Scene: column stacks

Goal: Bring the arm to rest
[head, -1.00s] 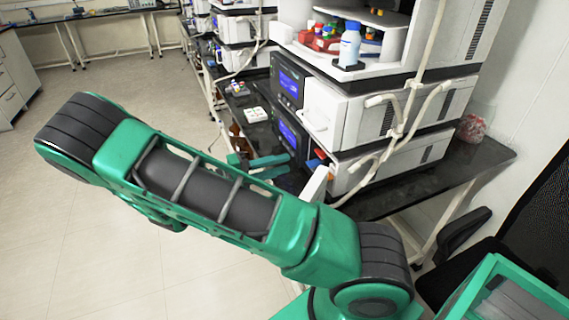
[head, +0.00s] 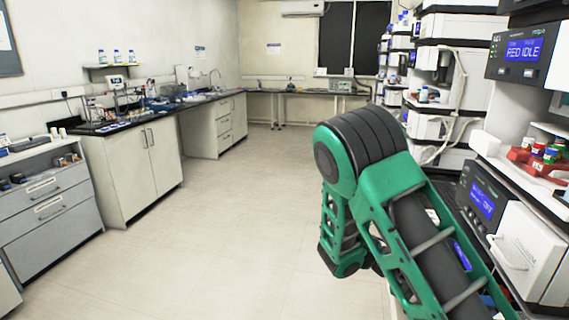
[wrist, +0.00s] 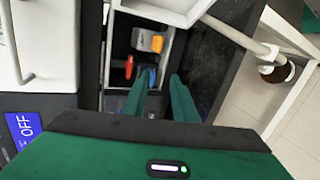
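My gripper (wrist: 160,88) shows in the wrist view as two green fingers set apart with a gap between them. Beyond the fingertips is an open compartment or drawer (wrist: 107,60) holding an orange and grey item (wrist: 150,41), a red item (wrist: 124,66) and a blue item (wrist: 150,76). I cannot tell whether the fingers touch the blue item. In the head view my green arm is bent at the lower right, in front of the instrument stacks, and my gripper is out of sight.
Instrument stacks (head: 530,240) line the right side, with a red tray (head: 535,166) on one. A blue display (wrist: 23,130) in the wrist view reads OFF. Cabinets (head: 135,165) and a grey drawer unit (head: 48,205) stand left. The floor (head: 215,235) between is clear.

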